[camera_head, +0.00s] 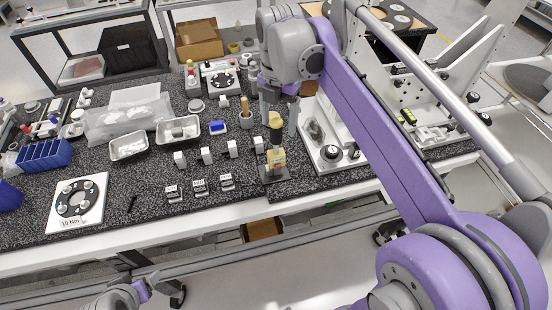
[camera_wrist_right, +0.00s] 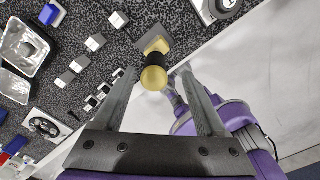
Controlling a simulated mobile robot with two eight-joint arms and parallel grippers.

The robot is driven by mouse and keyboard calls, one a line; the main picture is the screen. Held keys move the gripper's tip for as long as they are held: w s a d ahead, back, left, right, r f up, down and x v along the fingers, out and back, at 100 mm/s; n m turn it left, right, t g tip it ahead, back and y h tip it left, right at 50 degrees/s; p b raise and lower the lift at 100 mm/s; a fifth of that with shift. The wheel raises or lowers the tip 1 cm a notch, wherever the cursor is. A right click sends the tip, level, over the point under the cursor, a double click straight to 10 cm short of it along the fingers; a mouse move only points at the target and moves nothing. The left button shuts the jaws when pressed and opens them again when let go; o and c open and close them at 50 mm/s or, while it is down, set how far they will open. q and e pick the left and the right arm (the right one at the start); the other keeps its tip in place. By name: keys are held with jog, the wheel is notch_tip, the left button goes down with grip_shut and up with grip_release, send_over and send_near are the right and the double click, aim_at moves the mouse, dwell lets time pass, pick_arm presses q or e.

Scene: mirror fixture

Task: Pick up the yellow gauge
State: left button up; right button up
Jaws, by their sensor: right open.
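The yellow gauge (camera_head: 276,158) stands upright near the front edge of the speckled table, with a black upper part and a yellow top. In the right wrist view the gauge (camera_wrist_right: 154,78) is seen from above, its round yellow top between the fingertips. My right gripper (camera_head: 279,122) is open and points down over the gauge, a finger to either side of its upper part. The fingers (camera_wrist_right: 157,72) show gaps to the gauge in the wrist view; contact is not visible. My left arm shows at the bottom left of the head view, its jaws unclear.
Small white blocks (camera_head: 207,153) and metal-grey clips (camera_head: 199,187) lie left of the gauge. A white fixture with a black knob (camera_head: 332,153) stands close on its right. Metal trays (camera_head: 129,145) and a blue bin (camera_head: 45,154) are farther left.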

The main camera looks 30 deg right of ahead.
aim_at(276, 137)
jog(key=shift+w+a+f, duration=0.1)
jog(key=shift+w+f, duration=0.2)
jog(key=shift+f, duration=0.4)
jog(key=shift+a+f, duration=0.1)
jog(key=shift+f, duration=2.3)
grip_shut()
